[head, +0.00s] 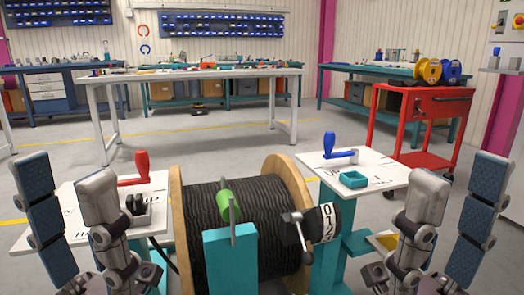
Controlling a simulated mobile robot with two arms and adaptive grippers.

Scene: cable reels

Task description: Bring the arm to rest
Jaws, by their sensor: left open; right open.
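My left gripper (66,182) stands upright at the lower left, its two fingers spread apart with nothing between them. It is in front of the left white table (38,232). My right gripper (457,182) stands upright at the lower right, also spread and empty, in front of the right white table (385,168). Neither gripper touches any object that I can see. Between them, a large reel of black cable (262,205) with wooden flanges (289,180) stands behind a teal post (230,262).
A red-handled lever (134,166) and dark block (137,206) are on the left table. A blue-handled lever (330,146) and teal tray (353,180) are on the right. A numbered dial (323,224) sits beside the reel.

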